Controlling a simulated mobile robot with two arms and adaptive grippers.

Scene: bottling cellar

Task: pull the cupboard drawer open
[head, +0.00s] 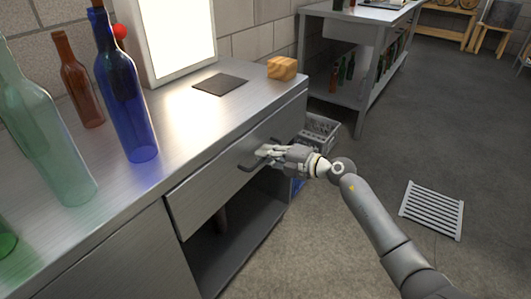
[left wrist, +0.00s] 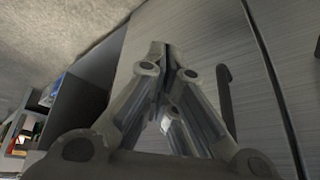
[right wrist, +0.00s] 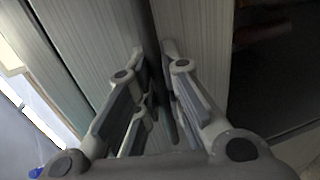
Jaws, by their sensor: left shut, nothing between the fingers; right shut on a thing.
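The cupboard drawer (head: 208,190) is a grey metal front under the worktop, and I see no clear gap at its top edge in the head view. Its dark bar handle (head: 246,166) sticks out from the front. My right gripper (head: 266,153) is shut on the handle, and the right wrist view shows the dark bar (right wrist: 152,40) between its fingers (right wrist: 158,92). The fingers hide part of the handle. My left gripper (left wrist: 167,75) is shut and empty in front of a grey panel, with a dark handle (left wrist: 226,97) to its right. It is outside the head view.
Several bottles, including a blue one (head: 128,105), stand on the worktop (head: 185,130) at left, with a dark mat (head: 220,84) and a wooden block (head: 282,68) farther back. An open shelf (head: 240,235) lies below the drawer. A floor grate (head: 432,210) lies at right.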

